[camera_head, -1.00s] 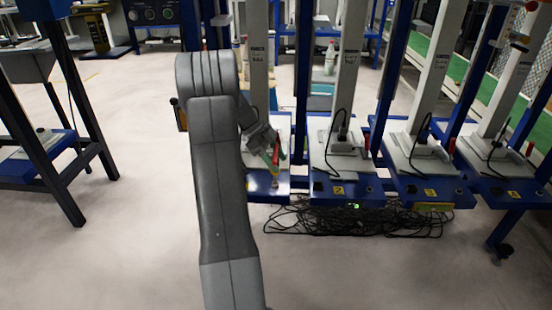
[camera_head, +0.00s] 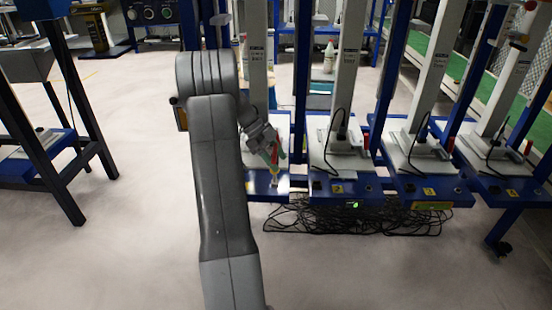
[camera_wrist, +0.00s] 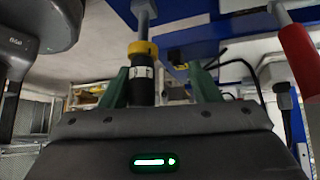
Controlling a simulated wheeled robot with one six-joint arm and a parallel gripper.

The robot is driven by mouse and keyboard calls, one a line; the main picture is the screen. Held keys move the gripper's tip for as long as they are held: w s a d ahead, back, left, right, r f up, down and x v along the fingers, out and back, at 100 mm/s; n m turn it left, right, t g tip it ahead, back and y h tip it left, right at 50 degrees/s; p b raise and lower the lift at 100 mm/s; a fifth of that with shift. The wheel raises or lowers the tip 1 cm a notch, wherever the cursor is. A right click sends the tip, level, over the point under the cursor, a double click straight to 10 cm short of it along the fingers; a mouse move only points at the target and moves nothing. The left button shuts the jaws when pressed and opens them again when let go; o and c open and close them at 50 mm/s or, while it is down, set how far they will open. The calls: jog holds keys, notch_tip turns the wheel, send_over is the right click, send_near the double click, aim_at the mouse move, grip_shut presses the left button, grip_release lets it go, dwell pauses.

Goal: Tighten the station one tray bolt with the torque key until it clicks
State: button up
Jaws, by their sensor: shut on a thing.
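My gripper (camera_head: 275,160) is over the front of the leftmost station's blue tray (camera_head: 262,184), its green fingers pointing down. In the wrist view, my gripper (camera_wrist: 163,85) is shut on the torque key (camera_wrist: 141,75), which has a black body and a yellow collar. The key lies close to the left finger. A grey shaft runs from the collar to the blue tray (camera_wrist: 190,45). In the head view, the key's yellow part (camera_head: 274,182) shows just below the fingers. The bolt itself is hidden, so I cannot tell whether the key is seated on it.
A red handle (camera_wrist: 299,58) stands to the right in the wrist view. Several similar stations stand in a row to the right, the nearest with a blue tray (camera_head: 352,198). Black cables (camera_head: 350,217) lie tangled on the floor below. The floor in front is clear.

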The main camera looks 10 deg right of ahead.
aim_at(276, 148)
jog(key=shift+r+p, duration=0.6)
jog(key=shift+r, duration=0.55)
jog(key=shift+r+p, duration=1.6)
jog(key=shift+r, duration=0.9)
